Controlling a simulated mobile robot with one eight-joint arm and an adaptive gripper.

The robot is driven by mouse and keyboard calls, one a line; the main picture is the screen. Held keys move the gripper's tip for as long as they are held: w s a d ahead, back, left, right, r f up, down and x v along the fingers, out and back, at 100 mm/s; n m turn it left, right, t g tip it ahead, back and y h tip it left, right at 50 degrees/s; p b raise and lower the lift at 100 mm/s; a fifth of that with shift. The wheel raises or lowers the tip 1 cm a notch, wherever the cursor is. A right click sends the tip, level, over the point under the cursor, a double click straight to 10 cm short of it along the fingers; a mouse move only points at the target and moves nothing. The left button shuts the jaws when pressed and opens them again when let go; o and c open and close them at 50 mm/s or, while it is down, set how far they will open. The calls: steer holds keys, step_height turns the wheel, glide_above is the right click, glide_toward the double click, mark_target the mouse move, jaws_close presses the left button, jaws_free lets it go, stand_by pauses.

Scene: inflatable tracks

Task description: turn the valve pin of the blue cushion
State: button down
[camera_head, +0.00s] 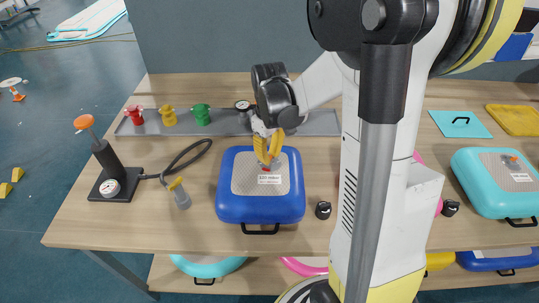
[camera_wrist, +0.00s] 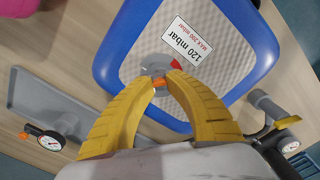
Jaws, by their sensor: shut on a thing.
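The blue cushion (camera_head: 230,205) lies flat on the table in the head view, with a grey textured top panel and a label reading 120 mbar (camera_wrist: 181,43). It also shows in the wrist view (camera_wrist: 262,48). My gripper (camera_head: 267,160) comes down onto the upper part of this panel. In the wrist view my yellow fingers (camera_wrist: 162,82) close around the valve pin, an orange piece (camera_wrist: 160,83) in a grey round valve (camera_wrist: 156,66). A red mark (camera_wrist: 176,64) sits beside the valve. The fingertips hide much of the pin, so its angle is hard to tell.
A hand pump (camera_head: 105,160) with a gauge and a hose ending in a grey nozzle (camera_head: 181,197) stands left. A black cap (camera_head: 323,210) lies right of the cushion; a turquoise cushion (camera_head: 485,190) lies further right.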

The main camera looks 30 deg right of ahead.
steer(key=shift+m, duration=0.3)
steer(key=m, duration=0.3)
steer(key=shift+m, duration=2.5)
steer(key=c, duration=1.3)
jaws_free()
step_height(320, 180, up, 12)
